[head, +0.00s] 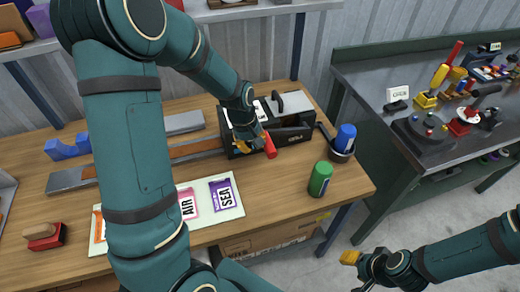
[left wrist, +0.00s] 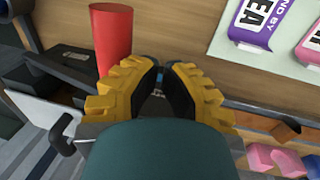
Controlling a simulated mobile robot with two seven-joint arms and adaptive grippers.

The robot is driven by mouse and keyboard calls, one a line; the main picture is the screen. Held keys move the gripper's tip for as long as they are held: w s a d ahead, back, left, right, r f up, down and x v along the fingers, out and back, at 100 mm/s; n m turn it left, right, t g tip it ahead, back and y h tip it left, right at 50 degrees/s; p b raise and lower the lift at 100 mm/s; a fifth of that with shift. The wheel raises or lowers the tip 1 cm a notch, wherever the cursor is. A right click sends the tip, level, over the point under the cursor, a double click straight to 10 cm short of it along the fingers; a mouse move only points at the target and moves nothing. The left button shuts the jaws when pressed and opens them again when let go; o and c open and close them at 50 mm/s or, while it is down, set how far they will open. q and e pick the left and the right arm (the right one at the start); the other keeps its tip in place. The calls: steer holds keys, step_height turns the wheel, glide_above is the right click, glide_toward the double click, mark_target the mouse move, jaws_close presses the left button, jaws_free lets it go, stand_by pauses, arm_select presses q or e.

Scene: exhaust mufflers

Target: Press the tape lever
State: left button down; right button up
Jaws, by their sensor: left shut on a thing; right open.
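The tape machine (head: 292,128) is a dark box with grey parts at the back right of the wooden table. Its tape lever has a red handle (head: 270,146), tilted at the machine's front. My left gripper (head: 252,147) is at the lever. In the left wrist view its yellow fingers (left wrist: 162,78) are drawn close together, with the red handle (left wrist: 114,42) right beside the left finger. What lies between the fingertips is dark and mostly hidden. My right gripper (head: 358,270) is open and empty, low at the right, away from the table.
A label sheet (head: 228,210) lies in front. Blue blocks (head: 68,147) and a red-brown block (head: 46,236) lie at left. A dark bench (head: 440,150) holds tools.

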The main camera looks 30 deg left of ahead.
arm_select(q)
steer(key=shift+s+a+r+p, duration=0.1)
steer(key=shift+s+a+r, duration=0.2)
steer(key=shift+r, duration=0.5)
steer(key=shift+s+a+r+p, duration=0.1)
steer(key=shift+s+a+r, duration=0.25)
steer(key=shift+r, duration=0.45)
steer(key=shift+s+a+r+p, duration=0.1)
steer(key=shift+s+a+r, duration=0.2)
steer(key=shift+r, duration=0.5)
